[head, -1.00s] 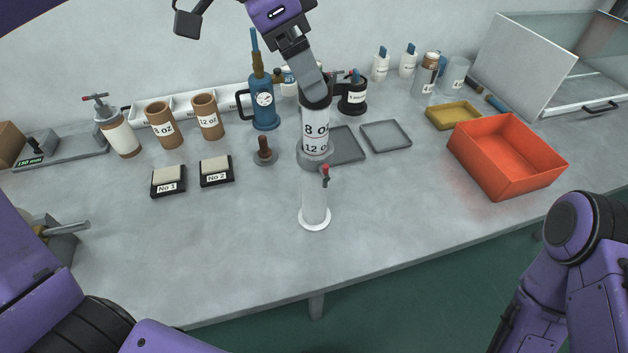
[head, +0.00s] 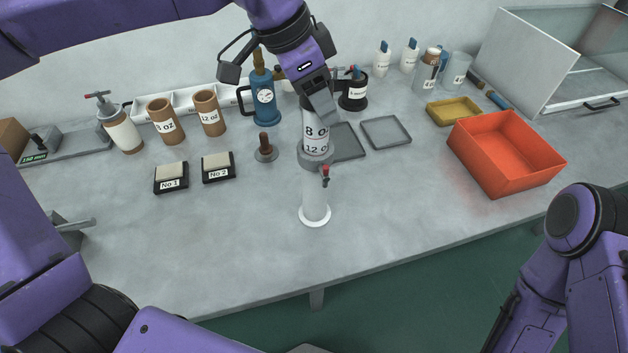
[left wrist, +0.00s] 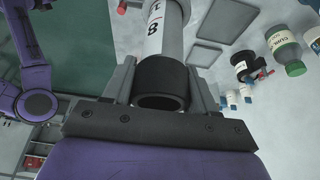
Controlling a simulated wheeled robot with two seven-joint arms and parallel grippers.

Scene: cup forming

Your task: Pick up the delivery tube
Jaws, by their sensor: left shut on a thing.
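The delivery tube (head: 316,135), a white upright cylinder marked 8 oz and 12 oz, stands mid-bench with a grey collar at its lower end. Just in front of the collar is a white post with a red-handled tap (head: 315,202). My left gripper (head: 320,104) comes down from above and is shut on the tube's top end. In the left wrist view, the fingers lie on either side of the tube's black open end (left wrist: 162,86). The gripper hides most of that end in the head view. My right arm shows at the lower right, but its gripper is out of view.
Close behind are a blue jug (head: 264,98) and a black pot (head: 353,93). A small brown-handled stamp (head: 265,149) stands left of the tube, grey trays (head: 386,132) lie right, and an orange bin (head: 505,155) is farther right.

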